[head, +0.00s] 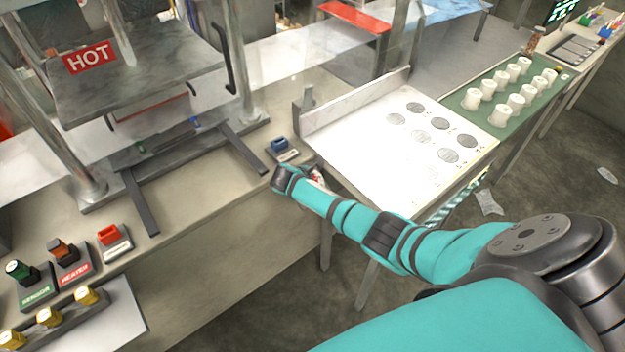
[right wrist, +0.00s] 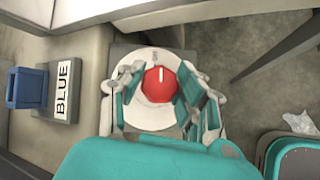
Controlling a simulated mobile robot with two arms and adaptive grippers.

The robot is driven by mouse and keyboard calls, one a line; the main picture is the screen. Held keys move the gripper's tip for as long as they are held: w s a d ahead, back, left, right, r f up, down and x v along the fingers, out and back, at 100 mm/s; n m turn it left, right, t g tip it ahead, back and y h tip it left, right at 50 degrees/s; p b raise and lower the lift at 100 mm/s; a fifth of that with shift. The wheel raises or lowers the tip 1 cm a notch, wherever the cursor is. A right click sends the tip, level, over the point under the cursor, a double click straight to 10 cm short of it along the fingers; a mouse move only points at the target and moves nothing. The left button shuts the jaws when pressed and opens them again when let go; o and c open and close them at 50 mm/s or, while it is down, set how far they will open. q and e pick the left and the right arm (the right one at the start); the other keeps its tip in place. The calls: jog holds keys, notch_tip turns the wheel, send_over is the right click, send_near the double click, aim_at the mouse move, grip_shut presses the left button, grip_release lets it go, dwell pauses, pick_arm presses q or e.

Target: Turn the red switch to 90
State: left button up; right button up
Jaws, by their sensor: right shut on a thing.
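The red switch (right wrist: 160,85) is a round red knob on a white dial (right wrist: 152,118) in the right wrist view. A pale pointer line on the knob points toward the top of the picture, near a small dark mark too small to read. My right gripper (right wrist: 161,92) has a finger on each side of the knob and is shut on it. In the head view, my right gripper (head: 298,180) hides most of the switch at the bench's right end; only a bit of red and white shows beside it. My left gripper is not in view.
A blue switch (head: 279,145) with a BLUE label (right wrist: 62,90) stands close by, left of the red switch in the wrist view. A metal press with a HOT sign (head: 90,57) stands on the bench. A white table (head: 345,150) is on the right.

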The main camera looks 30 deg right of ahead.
jog(key=shift+d, duration=0.1)
dwell(0.3)
jog(key=o, duration=1.2)
jog(key=v, duration=1.2)
jog(key=shift+w, duration=0.1)
